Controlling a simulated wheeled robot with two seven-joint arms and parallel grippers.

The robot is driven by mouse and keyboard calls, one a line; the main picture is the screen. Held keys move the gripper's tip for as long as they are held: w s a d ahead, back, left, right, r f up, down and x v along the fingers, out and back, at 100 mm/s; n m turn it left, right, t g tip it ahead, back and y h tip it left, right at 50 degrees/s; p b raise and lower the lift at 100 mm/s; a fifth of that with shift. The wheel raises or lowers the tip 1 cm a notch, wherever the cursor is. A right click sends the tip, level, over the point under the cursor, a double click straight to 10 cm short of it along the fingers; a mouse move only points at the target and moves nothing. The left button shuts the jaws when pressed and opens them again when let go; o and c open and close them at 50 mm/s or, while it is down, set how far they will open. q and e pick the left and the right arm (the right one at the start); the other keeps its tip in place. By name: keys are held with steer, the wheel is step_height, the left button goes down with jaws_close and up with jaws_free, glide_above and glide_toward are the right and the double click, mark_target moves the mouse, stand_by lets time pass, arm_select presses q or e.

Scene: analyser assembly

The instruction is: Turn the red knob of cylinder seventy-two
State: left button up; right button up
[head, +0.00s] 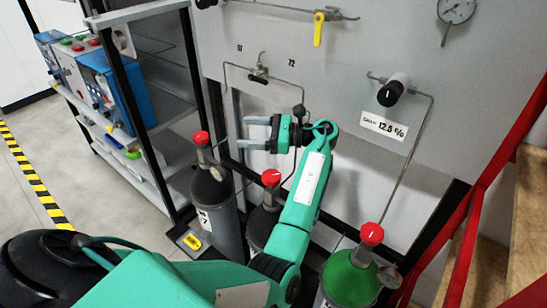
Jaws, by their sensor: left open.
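Two dark grey cylinders stand side by side below the panel labels "57" and "72" (291,62). The left one (226,222) has a red knob (201,138) on top. The middle one (259,228) has its own red knob (271,177) and is partly hidden behind my arm. A thin pipe runs down from near the "72" label toward the middle cylinder; the number on that cylinder is not readable. My left gripper (249,132) is open and empty, above the middle knob in the picture, its fingers pointing left. My right gripper is not in view.
A green cylinder with a red knob (371,233) stands at the lower right. A shelf rack (163,90) with blue instruments is at left. Red stair rails (474,213) edge the right side. Pipes and a black valve knob (390,94) stick out from the panel.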

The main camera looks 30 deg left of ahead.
arm_select(q)
steer(key=a+f+m+t+b, duration=0.2)
steer(key=a+f+m+t, duration=0.7)
steer(key=a+f+t, duration=0.75)
steer(key=m+t+h+b, duration=0.3)
steer(key=m+t+h, duration=0.4)
steer(key=m+h, duration=1.7)
glide_toward(277, 177)
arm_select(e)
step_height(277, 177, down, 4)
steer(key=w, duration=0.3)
arm_select(q)
steer(key=shift+n+g+h, duration=0.25)
steer(key=shift+n+h, duration=0.65)
steer(key=w+d+p, duration=0.1)
steer(key=w, duration=0.2)
steer(key=w+d+f+p, duration=0.1)
steer(key=w+p, duration=0.1)
steer(key=w, duration=0.1)
steer(key=w+d+p, duration=0.1)
steer(key=w, duration=0.2)
steer(key=shift+f, duration=0.3)
steer(key=shift+p+x, duration=0.3)
steer(key=shift+x, duration=0.45)
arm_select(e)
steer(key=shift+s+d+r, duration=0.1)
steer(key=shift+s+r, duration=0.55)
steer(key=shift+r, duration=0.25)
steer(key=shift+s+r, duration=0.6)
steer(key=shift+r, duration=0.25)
